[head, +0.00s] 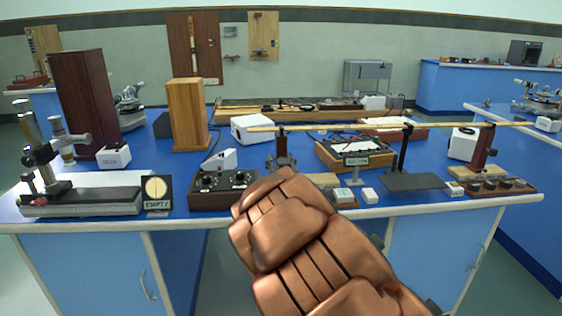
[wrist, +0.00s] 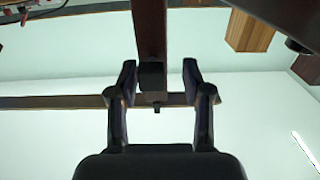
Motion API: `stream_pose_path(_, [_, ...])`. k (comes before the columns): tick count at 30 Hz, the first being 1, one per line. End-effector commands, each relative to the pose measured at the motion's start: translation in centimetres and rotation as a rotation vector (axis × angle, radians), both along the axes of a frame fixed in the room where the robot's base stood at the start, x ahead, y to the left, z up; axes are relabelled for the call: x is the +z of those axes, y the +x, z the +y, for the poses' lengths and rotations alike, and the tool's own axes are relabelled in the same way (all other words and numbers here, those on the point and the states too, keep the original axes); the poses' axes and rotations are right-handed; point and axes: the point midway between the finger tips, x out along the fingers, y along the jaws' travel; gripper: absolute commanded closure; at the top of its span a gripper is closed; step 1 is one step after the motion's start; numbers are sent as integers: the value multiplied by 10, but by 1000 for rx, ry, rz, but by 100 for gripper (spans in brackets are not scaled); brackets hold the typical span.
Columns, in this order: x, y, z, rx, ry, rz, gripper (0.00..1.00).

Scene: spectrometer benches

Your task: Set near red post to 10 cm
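A dark red post (head: 282,142) stands behind my copper-coloured arm in the head view, under the left end of a long thin wooden bar (head: 345,127). Its lower part is hidden. A second red post (head: 484,146) stands near the bar's right end. In the wrist view a dark red post (wrist: 149,28) comes down from the top to a dark block (wrist: 152,75). My gripper (wrist: 160,72) is open, with its two fingers apart on either side of this block. Gaps show on both sides. No height reading is legible.
A black stand (head: 404,150) rises on a dark plate between the posts. A sign reading EMPTY (head: 157,193) stands at left.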

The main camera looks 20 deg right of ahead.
Motion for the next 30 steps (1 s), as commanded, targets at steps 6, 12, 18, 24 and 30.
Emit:
stream_pose_path(6, [0,0,-2,-4,1,0,50])
stream_pose_path(12, [0,-8,0,-2,0,1,50])
stream_pose_path(18, [2,-31,5,-1,1,-3,50])
stream_pose_path(24, [-1,-55,8,-2,0,2,50])
stream_pose_path(30, [0,-71,10,-2,0,1,50])
